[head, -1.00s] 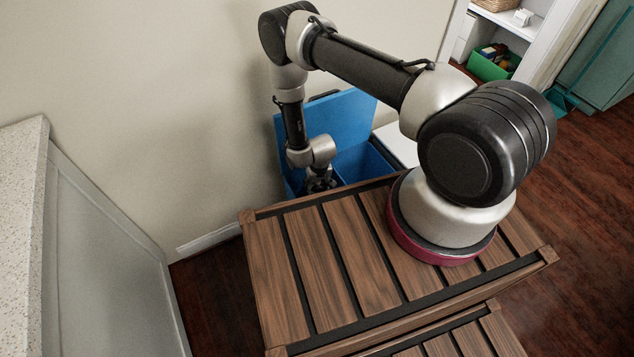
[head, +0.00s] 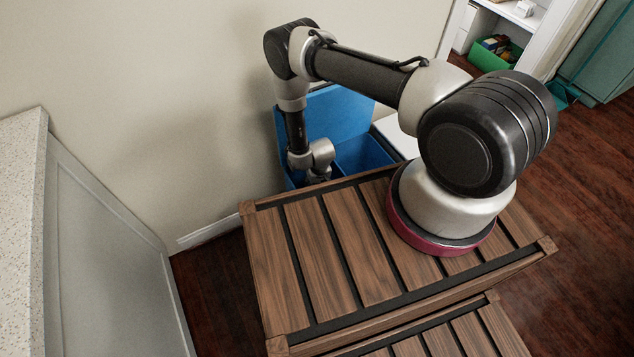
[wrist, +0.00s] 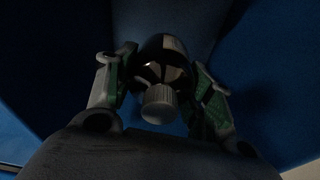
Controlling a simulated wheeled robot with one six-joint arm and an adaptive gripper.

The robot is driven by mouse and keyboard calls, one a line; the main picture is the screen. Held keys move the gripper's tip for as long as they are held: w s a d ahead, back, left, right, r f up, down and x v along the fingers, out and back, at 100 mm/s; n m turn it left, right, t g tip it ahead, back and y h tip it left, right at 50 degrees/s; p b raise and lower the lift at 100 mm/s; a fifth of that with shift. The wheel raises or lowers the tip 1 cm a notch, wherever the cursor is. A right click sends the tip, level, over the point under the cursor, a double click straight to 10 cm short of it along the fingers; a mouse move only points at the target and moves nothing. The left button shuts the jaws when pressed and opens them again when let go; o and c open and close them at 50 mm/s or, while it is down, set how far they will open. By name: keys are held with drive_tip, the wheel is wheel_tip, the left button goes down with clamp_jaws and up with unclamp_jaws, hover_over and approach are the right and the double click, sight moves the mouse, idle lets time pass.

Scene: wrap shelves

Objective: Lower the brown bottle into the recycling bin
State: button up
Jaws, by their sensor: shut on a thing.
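The blue recycling bin (head: 362,155) stands against the wall, behind the slatted wooden top, with its blue lid (head: 340,112) raised. My arm reaches down into the bin's left part, and the gripper itself is hidden in the head view. In the wrist view my gripper (wrist: 166,95) is shut on a dark bottle (wrist: 163,62) with a pale ribbed cap (wrist: 160,104), the cap towards the camera. Its brown colour is hard to tell in the shade. Blue bin walls (wrist: 60,60) surround it. The bottle's lower end is hidden.
My arm stands over a slatted wooden top (head: 335,255) close to the bin. A pale counter (head: 25,150) with a grey cabinet is at the left. A white shelf with a green box (head: 497,55) is at the far right.

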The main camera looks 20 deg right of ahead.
drive_tip(key=shift+f, duration=1.75)
drive_tip(key=shift+f, duration=0.1)
drive_tip(key=o, duration=1.2)
drive_tip(key=shift+c, duration=0.2)
